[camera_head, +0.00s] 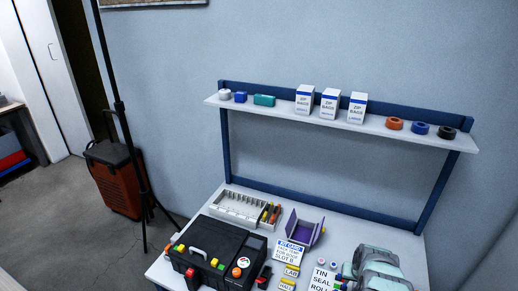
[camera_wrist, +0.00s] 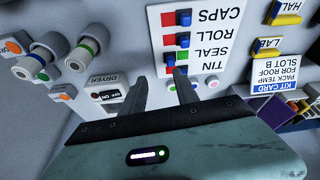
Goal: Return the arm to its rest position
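My arm (camera_head: 378,265) shows in the head view as a teal-grey body at the bottom right, over the right part of the table. My gripper (camera_wrist: 160,78) shows in the wrist view with its two dark fingers apart and nothing between them. The fingers are above the table, near the white label card reading TIN, SEAL, ROLL, CAPS (camera_wrist: 205,42). The fingertips cannot be made out in the head view.
The black toolbox (camera_head: 215,255), parts tray (camera_head: 238,208), purple holder (camera_head: 303,229) and kit card (camera_head: 289,252) occupy the table. A shelf (camera_head: 275,108) with zip-bag boxes and tape rolls stands behind. The wrist view shows a dryer panel (camera_wrist: 105,93) and knobs (camera_wrist: 80,57).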

